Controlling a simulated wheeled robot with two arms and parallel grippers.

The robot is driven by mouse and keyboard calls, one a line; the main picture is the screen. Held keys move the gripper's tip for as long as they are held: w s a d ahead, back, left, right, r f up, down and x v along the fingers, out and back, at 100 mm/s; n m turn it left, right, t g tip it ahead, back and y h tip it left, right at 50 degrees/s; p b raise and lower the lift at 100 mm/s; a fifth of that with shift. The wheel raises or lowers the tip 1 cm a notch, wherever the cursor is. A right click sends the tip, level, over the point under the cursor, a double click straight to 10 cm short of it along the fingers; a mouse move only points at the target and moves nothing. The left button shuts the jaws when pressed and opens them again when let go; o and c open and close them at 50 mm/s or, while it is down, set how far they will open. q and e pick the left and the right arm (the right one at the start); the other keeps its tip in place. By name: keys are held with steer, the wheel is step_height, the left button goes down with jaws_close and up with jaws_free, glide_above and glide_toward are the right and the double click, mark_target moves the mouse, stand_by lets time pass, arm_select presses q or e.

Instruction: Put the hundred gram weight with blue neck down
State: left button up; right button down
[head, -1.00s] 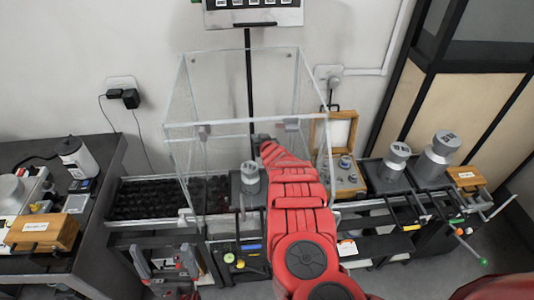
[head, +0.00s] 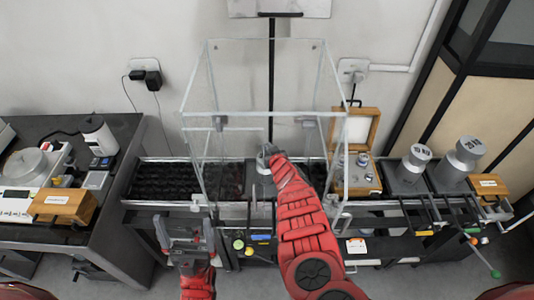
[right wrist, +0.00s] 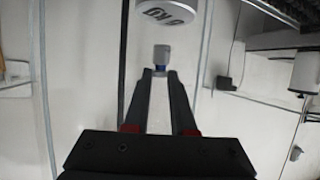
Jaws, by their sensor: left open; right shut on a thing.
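The small grey weight with the blue neck (right wrist: 161,57) is between the fingertips of my right gripper (right wrist: 161,72) in the right wrist view. In the head view, my right gripper (head: 268,153) reaches into the clear glass case (head: 212,150), and the small weight cannot be made out there. A large grey weight (head: 262,165) stands in the case, partly covered by that gripper. A large weight also shows just beyond the small one in the right wrist view (right wrist: 165,14). My left gripper (head: 183,228) is open and empty in front of the table.
An open wooden weight box (head: 365,180) stands right of the case, with two large weights (head: 411,163) (head: 462,155) farther right. A black ridged surface (head: 165,180) lies to the left.

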step_height(320, 180, down, 3)
steer(key=shift+r+b, duration=0.2)
steer(key=shift+b, duration=0.3)
steer(key=shift+f, duration=0.25)
steer(key=shift+f, duration=0.15)
steer(key=c, duration=0.8)
jaws_free()
steer(key=shift+o, duration=0.2)
